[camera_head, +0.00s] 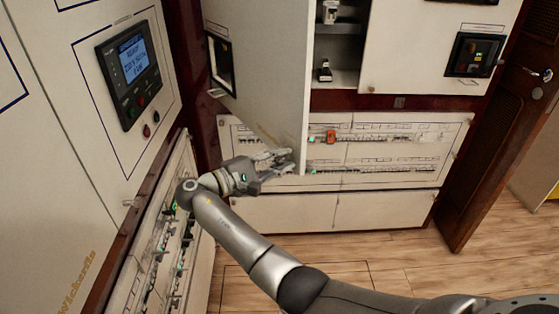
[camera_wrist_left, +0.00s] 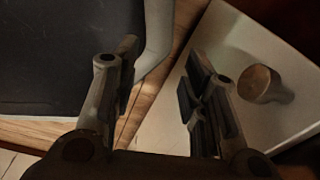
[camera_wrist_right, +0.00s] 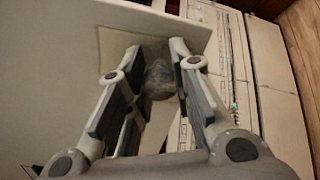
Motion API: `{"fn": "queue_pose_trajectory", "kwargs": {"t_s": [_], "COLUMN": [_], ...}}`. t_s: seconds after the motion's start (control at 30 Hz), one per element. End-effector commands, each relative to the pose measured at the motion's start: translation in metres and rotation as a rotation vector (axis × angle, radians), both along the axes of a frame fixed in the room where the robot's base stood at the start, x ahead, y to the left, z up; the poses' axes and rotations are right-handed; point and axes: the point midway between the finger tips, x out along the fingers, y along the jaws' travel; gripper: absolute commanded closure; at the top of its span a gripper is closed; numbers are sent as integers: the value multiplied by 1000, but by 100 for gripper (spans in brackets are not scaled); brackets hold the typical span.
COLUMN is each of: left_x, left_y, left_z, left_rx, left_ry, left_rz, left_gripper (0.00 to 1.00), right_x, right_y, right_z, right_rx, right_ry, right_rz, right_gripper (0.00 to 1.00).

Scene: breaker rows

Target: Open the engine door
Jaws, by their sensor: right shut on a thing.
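The white cabinet door I take for the engine door (camera_head: 265,60) stands swung open at the upper middle of the head view, with shelves showing beside it. My right gripper (camera_head: 287,162) is at the door's lower corner near its free edge. In the right wrist view, the right gripper's fingers (camera_wrist_right: 155,95) are closed around a blurred grey round knob (camera_wrist_right: 160,78) on the white door panel (camera_wrist_right: 70,50). My left gripper (camera_wrist_left: 155,90) is not in the head view; in its wrist view the fingers are apart with nothing between them.
A breaker row panel (camera_head: 390,145) is below. A wall screen (camera_head: 130,60) is at left, and a brown door (camera_head: 495,130) at right. Wooden floor (camera_head: 480,270) is clear. A round knob (camera_wrist_left: 260,84) shows near my left gripper.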

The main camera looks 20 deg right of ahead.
Motion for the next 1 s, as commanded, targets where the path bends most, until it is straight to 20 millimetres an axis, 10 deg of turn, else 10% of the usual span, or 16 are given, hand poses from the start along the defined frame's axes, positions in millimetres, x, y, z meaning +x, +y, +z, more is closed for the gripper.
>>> {"fn": "queue_pose_trajectory", "kwargs": {"t_s": [0.23,0.63,1.0], "left_x": [-3,-6,-3], "left_y": [2,9,6], "left_z": [0,0,0], "left_rx": [3,11,7], "left_ry": [4,8,6], "left_rz": [0,2,1], "left_gripper": [60,60,60], "right_x": [0,-1,-8], "right_y": [-1,6,63], "right_z": [0,0,0], "right_rx": [0,0,0], "right_ry": [0,0,0], "right_rz": [-2,1,1], "right_gripper": [56,54,54]}}
